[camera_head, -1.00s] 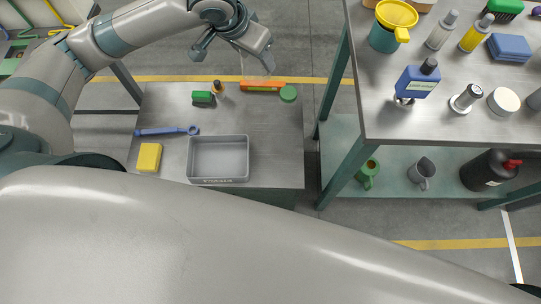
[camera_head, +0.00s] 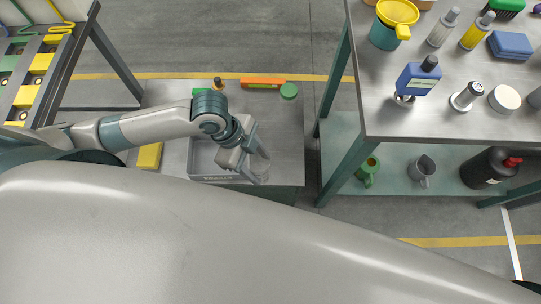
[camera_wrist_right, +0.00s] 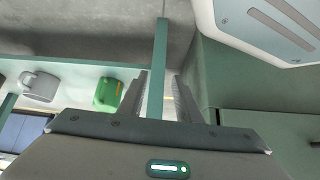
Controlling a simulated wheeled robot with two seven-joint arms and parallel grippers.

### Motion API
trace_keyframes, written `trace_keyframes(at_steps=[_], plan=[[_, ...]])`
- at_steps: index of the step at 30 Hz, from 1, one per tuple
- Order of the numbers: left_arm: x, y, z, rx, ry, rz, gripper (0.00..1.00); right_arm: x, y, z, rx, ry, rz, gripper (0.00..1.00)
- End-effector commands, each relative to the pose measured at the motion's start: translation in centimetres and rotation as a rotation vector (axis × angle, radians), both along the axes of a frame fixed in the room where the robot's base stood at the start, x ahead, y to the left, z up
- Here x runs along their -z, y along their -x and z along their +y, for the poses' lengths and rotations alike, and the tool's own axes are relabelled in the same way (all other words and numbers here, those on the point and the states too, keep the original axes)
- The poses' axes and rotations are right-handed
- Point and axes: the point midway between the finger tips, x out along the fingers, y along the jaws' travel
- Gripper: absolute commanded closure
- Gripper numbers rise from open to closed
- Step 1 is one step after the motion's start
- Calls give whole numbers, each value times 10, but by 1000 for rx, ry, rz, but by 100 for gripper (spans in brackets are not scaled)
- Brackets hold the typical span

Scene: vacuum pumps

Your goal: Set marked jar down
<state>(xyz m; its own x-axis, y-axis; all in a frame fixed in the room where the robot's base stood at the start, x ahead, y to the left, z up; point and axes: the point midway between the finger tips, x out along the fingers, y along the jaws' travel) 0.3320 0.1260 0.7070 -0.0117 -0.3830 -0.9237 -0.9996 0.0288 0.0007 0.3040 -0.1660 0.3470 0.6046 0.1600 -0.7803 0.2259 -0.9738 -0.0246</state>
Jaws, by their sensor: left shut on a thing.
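My left gripper (camera_head: 256,170) is over the front right of the low table, just right of the grey tray (camera_head: 196,160). It is shut on a pale, see-through jar (camera_head: 263,168). The jar is small and partly hidden by the fingers; no mark on it can be made out, and I cannot tell whether it touches the tabletop. My right gripper (camera_wrist_right: 160,92) shows in the right wrist view, fingers apart, with a teal post seen behind the gap and nothing held.
The low table (camera_head: 285,130) is bare behind the jar. An orange box (camera_head: 262,82), a green lid (camera_head: 289,91) and an amber bottle (camera_head: 218,85) stand at its back. A yellow sponge (camera_head: 149,156) lies left of the tray. A taller workbench (camera_head: 450,125) stands to the right.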

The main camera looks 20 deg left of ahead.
Motion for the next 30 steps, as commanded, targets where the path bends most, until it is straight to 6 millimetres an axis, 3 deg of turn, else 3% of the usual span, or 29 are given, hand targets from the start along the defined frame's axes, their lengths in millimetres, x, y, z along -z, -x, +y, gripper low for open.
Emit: trace_keyframes(at_steps=[6,18,23,30], plan=[[8,15,-4,76,1,-1,72,3,10,0,0,0,12,69],[9,13,-4,76,-1,-1,72,4,15,0,0,0,18,69],[18,-1,-4,75,-1,0,72,1,7,0,-1,-1,3,69],[42,-44,-4,73,-1,0,72,-3,-1,1,-2,-4,-17,69]])
